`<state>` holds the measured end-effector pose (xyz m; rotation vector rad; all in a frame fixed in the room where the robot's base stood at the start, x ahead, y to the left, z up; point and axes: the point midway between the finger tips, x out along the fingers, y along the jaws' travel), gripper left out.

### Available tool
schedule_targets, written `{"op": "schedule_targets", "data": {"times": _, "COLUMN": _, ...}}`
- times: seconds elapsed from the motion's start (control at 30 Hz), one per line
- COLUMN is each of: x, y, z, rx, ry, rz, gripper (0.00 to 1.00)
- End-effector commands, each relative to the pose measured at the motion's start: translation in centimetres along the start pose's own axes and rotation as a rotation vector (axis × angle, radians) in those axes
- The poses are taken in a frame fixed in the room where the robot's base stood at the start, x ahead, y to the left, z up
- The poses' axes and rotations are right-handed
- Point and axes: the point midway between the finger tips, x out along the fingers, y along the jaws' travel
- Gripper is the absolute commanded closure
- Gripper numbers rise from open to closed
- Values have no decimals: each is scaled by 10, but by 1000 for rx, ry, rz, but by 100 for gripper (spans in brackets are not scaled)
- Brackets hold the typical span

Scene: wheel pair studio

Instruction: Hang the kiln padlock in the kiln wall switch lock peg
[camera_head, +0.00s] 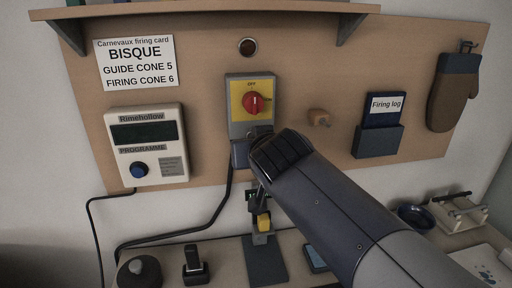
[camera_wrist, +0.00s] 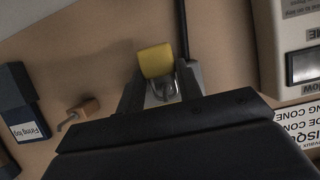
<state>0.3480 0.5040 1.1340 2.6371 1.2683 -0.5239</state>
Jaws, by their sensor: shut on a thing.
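The yellow kiln padlock (camera_head: 264,222) is below the end of my arm in the head view. In the wrist view the padlock (camera_wrist: 155,60) shows its yellow body and its metal shackle between my fingers. My gripper (camera_wrist: 163,84) is shut on it; in the head view my gripper (camera_head: 261,203) is small and partly hidden by my wrist. The kiln wall switch (camera_head: 235,105) is a grey box with a yellow plate and a red knob, above the padlock. My wrist covers part of the switch's lower end, and I cannot make out its lock peg clearly.
A wooden peg with a hook (camera_head: 318,117), a firing log holder (camera_head: 378,140) and an oven mitt (camera_head: 455,92) are to the right. A programme controller (camera_head: 147,145) is to the left. Below are a dark mat (camera_head: 264,268), a handset (camera_head: 195,265) and a black cable (camera_head: 180,233).

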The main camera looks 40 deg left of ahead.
Motion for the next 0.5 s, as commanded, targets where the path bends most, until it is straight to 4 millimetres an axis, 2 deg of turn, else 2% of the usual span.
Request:
{"op": "schedule_targets", "data": {"times": 0.2, "x": 0, "y": 0, "z": 0, "rx": 0, "ry": -1, "rz": 0, "gripper": 90}}
{"op": "schedule_targets", "data": {"times": 0.23, "x": 0, "y": 0, "z": 0, "rx": 0, "ry": -1, "rz": 0, "gripper": 65}}
{"op": "schedule_targets", "data": {"times": 0.5, "x": 0, "y": 0, "z": 0, "rx": 0, "ry": -1, "rz": 0, "gripper": 43}}
